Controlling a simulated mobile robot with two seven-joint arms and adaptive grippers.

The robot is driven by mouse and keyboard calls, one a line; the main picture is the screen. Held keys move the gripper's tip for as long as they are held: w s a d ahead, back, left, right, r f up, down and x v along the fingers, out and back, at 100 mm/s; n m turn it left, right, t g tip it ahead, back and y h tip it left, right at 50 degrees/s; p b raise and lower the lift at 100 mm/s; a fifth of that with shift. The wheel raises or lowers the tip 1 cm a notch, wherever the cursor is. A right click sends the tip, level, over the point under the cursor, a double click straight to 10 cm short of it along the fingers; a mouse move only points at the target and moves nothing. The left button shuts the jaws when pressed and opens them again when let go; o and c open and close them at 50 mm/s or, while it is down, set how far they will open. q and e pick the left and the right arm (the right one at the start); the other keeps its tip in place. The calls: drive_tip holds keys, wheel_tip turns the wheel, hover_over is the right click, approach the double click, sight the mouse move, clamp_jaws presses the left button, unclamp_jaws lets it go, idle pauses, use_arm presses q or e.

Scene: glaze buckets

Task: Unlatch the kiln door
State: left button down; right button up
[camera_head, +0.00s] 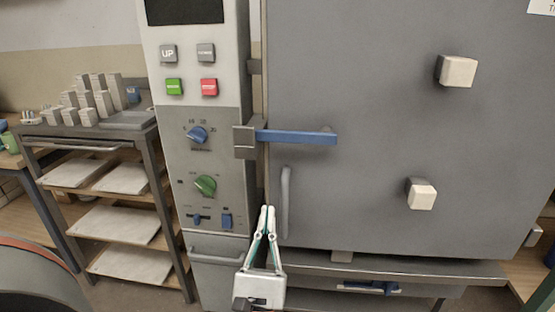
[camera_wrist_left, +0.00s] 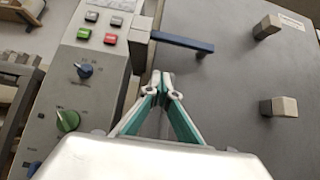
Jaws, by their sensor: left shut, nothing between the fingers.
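The kiln door (camera_head: 375,120) is a large grey panel and looks closed. Its latch is a blue bar handle (camera_head: 296,137) that lies level, running right from a grey block (camera_head: 244,140) at the door's left edge. The latch handle also shows in the left wrist view (camera_wrist_left: 182,41). A grey vertical pull handle (camera_head: 286,203) is below it. My left gripper (camera_head: 267,209) is shut and empty, below the latch and just left of the pull handle. In the left wrist view its fingertips (camera_wrist_left: 161,76) are below the latch, apart from it. My right gripper is not in view.
The control panel (camera_head: 200,130) with buttons and knobs stands left of the door. Two pale blocks (camera_head: 457,72) stick out on the door's right part. A shelf rack (camera_head: 110,140) with pale boards stands at the left. A ledge (camera_head: 390,268) runs below the door.

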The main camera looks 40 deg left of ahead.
sight(286, 137)
use_arm(q)
drive_tip(key=x, duration=0.4)
drive_tip(key=s+r+p+x, duration=0.1)
drive_tip(key=x, duration=0.3)
drive_tip(key=d+r+p+x, duration=0.1)
drive_tip(key=x, duration=0.3)
drive_tip(key=shift+s+r, duration=0.1)
drive_tip(key=shift+r, duration=0.15)
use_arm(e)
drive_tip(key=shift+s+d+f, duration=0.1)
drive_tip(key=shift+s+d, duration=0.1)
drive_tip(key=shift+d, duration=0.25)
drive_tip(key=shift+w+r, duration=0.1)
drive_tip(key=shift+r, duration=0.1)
